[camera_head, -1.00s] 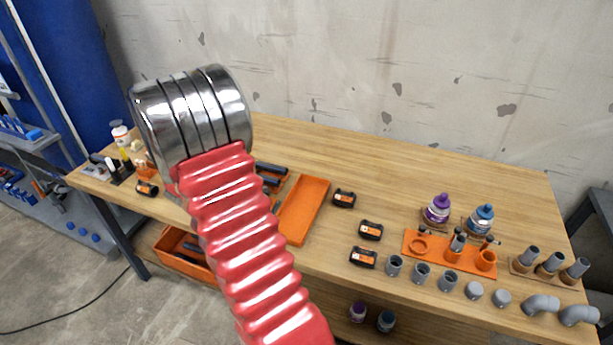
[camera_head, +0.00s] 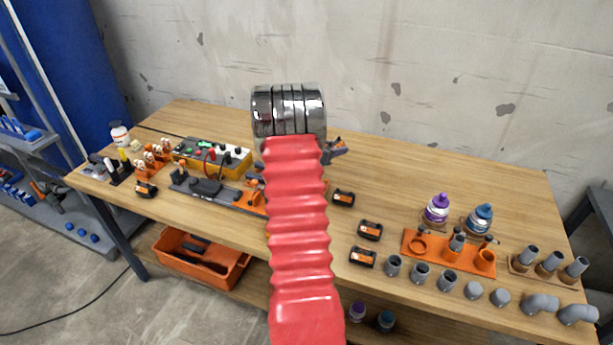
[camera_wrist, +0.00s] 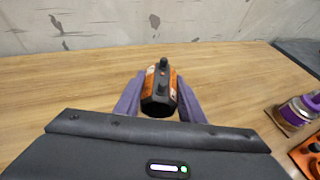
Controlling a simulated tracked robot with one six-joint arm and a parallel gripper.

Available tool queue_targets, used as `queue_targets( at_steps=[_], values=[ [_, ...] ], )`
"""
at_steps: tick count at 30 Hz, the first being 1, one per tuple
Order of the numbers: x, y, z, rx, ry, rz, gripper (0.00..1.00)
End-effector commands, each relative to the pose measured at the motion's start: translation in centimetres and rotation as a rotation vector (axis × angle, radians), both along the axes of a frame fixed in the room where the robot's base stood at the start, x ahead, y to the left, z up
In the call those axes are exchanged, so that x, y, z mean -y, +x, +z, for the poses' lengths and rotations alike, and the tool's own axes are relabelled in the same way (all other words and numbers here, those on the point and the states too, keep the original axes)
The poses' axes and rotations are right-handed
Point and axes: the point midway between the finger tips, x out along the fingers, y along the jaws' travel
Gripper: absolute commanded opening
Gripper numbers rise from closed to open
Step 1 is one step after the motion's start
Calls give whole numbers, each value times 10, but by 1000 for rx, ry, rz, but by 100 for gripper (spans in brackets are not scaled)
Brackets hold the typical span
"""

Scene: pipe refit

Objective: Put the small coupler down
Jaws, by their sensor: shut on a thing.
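My gripper (camera_wrist: 158,82) is shut on the small coupler (camera_wrist: 159,94), a dark piece with orange sides and a black knob on top. Its two purple-grey fingers lie on either side of it. The coupler appears to be held above the wooden tabletop, but its height is hard to tell. In the head view, my red arm and its shiny wrist hide most of the gripper; only a dark part of it (camera_head: 336,150) shows to the right of the wrist.
The wooden table (camera_head: 400,180) is bare at its back middle. Small black-orange blocks (camera_head: 370,230) lie right of my arm. An orange holder (camera_head: 418,243), purple bottle (camera_head: 437,208), blue bottle (camera_head: 480,218) and grey fittings (camera_head: 420,271) stand at right. A yellow-grey box (camera_head: 212,157) sits at left.

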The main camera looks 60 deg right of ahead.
Motion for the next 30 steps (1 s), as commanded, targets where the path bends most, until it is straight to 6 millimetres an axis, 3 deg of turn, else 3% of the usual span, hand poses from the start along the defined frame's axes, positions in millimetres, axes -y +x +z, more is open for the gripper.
queue_targets(
  at_steps=[10, 22, 30],
  values=[
    [0, 0, -3, -1, 1, 0, 13],
    [-1, 1, -58, -2, 1, 1, 13],
    [-1, 1, -62, 1, -1, 2, 13]
  ],
)
